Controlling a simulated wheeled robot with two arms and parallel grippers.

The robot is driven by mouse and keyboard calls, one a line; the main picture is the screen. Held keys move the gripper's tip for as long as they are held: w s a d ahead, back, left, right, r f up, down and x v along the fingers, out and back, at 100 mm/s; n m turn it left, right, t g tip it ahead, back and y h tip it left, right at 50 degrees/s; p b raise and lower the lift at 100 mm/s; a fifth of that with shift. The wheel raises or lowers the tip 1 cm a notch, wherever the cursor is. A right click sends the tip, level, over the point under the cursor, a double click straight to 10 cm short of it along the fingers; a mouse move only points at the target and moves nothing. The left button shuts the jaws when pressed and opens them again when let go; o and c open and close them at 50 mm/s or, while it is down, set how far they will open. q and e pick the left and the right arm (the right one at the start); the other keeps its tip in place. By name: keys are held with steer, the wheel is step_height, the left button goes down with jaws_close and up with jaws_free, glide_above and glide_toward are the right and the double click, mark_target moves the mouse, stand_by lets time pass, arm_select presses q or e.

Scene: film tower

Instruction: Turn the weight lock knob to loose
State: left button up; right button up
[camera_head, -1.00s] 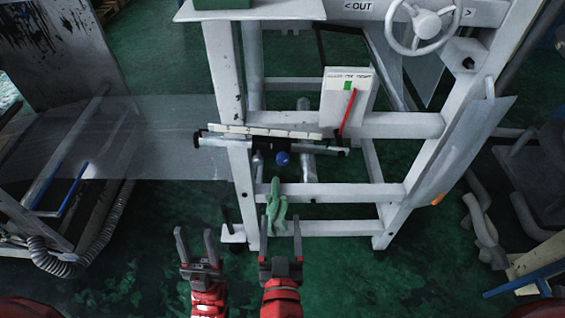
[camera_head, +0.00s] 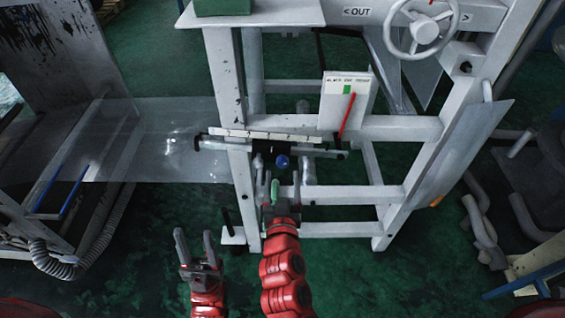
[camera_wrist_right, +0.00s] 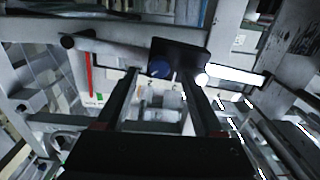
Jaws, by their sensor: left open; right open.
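A blue round knob (camera_head: 281,161), apparently the weight lock knob, sits on a dark block under a white scale bar (camera_head: 266,133) on the grey frame. My right gripper (camera_head: 281,182) is open just below the knob. In the right wrist view the blue knob (camera_wrist_right: 159,68) lies between the two finger tips (camera_wrist_right: 161,79), at or slightly beyond their ends. Contact cannot be told, and the knob's marking is not readable. My left gripper (camera_head: 194,236) is open and empty, low at the left of the frame, away from the knob.
A white plate with a red pointer (camera_head: 347,115) stands right of the knob. A handwheel (camera_head: 427,28) is above right. A clear sheet (camera_head: 180,140) spans the left. Green floor is free in front.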

mark_target(283, 165)
steer(key=shift+w+p, duration=0.35)
steer(key=shift+w, duration=1.75)
jaws_close()
